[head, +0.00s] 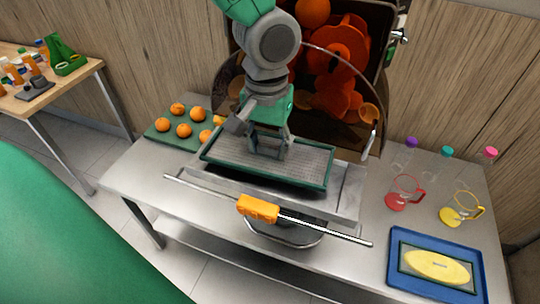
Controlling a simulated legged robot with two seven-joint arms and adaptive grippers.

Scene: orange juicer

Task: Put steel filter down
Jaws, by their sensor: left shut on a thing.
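The steel filter (310,166) is a flat perforated tray with a dark green rim, at the middle of the head view. My left gripper (268,150) reaches down over it from above and is shut on its middle part. The filter lies level over the steel front tray of the juicer (345,195), with a dark band under its front edge. I cannot tell whether it touches the tray or hangs just above it. The exact grip point is partly hidden by the fingers. My right gripper is not in view.
Behind the filter is the juicer's curved clear cover with orange parts (335,50). A rod with an orange handle (258,208) crosses the front. Oranges lie on a green board (155,134) at left. Bottles, jugs and a blue tray (397,262) stand at right.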

